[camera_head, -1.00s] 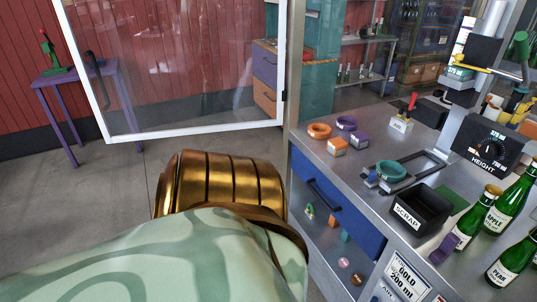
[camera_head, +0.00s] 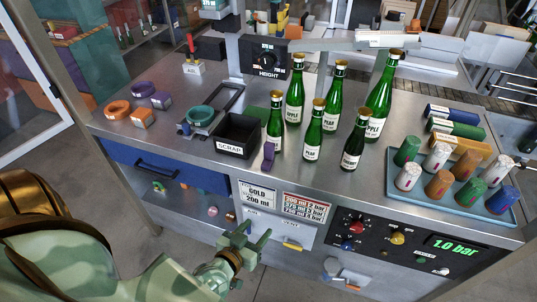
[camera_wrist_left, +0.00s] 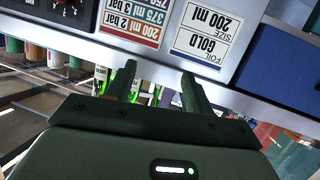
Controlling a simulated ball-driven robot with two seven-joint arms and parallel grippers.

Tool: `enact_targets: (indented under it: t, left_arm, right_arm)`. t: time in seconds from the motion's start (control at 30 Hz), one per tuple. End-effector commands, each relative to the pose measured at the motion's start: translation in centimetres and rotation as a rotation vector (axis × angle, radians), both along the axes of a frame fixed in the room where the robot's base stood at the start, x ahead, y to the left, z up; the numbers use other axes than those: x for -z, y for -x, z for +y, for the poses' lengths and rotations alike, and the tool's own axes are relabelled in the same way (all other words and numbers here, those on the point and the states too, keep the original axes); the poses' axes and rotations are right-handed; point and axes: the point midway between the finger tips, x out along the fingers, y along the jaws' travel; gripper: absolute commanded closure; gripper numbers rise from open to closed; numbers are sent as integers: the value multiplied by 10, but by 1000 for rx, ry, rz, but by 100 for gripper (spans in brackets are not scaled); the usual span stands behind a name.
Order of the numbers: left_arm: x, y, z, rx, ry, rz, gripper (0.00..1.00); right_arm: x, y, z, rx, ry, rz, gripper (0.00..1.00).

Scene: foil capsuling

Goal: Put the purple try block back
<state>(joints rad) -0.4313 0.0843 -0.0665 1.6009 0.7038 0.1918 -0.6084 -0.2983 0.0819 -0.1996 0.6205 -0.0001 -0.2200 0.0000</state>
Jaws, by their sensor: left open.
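A purple block (camera_head: 268,156) stands near the front edge of the bench, just right of the black scrap bin (camera_head: 240,133). Another purple block (camera_head: 160,100) lies at the left of the bench beside a purple ring (camera_head: 143,89) and an orange block (camera_head: 143,118). The pictures do not show which is the try block. My left gripper (camera_head: 254,238) is open and empty, in front of the bench and below its top, near the gold label. In the left wrist view its fingers (camera_wrist_left: 158,82) point at the bench front, with nothing between them. My right gripper is not in view.
Several green bottles (camera_head: 295,92) stand close behind and right of the purple block by the bin. A teal ring (camera_head: 200,115) sits on a slide fixture. A blue tray (camera_head: 480,212) of coloured cylinders is at right. The bench edge lies above my gripper.

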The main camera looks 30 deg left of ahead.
Motion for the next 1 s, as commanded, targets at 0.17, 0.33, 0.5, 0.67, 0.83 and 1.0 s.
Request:
enact_targets:
  t: [0.17, 0.33, 0.5, 0.67, 0.83, 1.0]
  left_arm:
    - [-119, -31, 32, -162, -42, -292, 47]
    - [-120, -38, 41, -187, -135, -289, 47]
    - [-121, -76, 49, -184, -141, -290, 47]
    - [-120, -113, 58, -183, -141, -288, 47]
    - [-119, -135, 63, -182, -140, -286, 47]
    - [-120, -149, 67, -181, -140, -287, 47]
  right_arm:
    - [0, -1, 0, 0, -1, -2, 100]
    - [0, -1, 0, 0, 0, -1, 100]
    - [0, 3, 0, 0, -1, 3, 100]
    - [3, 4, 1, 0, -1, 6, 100]
    - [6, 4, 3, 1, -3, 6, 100]
    - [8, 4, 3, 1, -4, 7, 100]
